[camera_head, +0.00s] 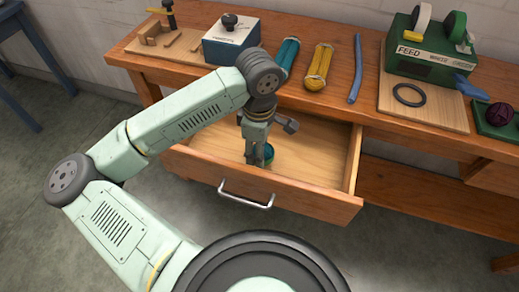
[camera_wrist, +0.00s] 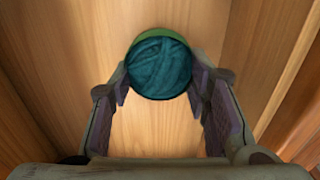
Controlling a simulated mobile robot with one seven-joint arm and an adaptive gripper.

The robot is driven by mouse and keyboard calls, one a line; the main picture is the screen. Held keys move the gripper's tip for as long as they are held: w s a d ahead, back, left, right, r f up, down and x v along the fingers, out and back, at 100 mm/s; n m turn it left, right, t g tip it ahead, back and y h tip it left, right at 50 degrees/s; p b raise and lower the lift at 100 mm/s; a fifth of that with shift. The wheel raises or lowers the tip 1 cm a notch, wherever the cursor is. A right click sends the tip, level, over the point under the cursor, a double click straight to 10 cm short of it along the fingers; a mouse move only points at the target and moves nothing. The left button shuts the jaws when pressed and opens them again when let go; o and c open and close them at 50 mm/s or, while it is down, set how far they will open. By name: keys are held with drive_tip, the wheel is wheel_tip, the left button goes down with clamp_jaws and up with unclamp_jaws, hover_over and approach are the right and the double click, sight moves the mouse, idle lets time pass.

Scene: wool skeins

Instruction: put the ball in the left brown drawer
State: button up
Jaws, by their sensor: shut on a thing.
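The ball is a teal ball of yarn with a green edge around its far side, seen in the wrist view (camera_wrist: 160,70). In the head view the ball (camera_head: 268,153) shows partly behind the fingers. My gripper (camera_head: 259,158) points down inside the open left brown drawer (camera_head: 315,202) and is shut on the ball. In the wrist view my gripper's fingers (camera_wrist: 162,88) stand on either side of the ball. The ball is low over the drawer's bare wooden floor; I cannot tell whether it touches it.
The bench top carries a blue-and-white box (camera_head: 230,42), teal and yellow skeins (camera_head: 319,67), a blue rod (camera_head: 356,68) and a green feed machine (camera_head: 430,55). A dark purple ball (camera_head: 499,115) sits on a green tray at right. The drawer floor right of my gripper is clear.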

drive_tip(key=shift+f, duration=0.75)
drive_tip(key=shift+f, duration=0.15)
drive_tip(key=o, duration=1.2)
drive_tip(key=shift+o, duration=0.2)
wheel_tip(320, 180, up, 12)
drive_tip(key=shift+r+b, duration=0.2)
drive_tip(key=shift+b, duration=0.35)
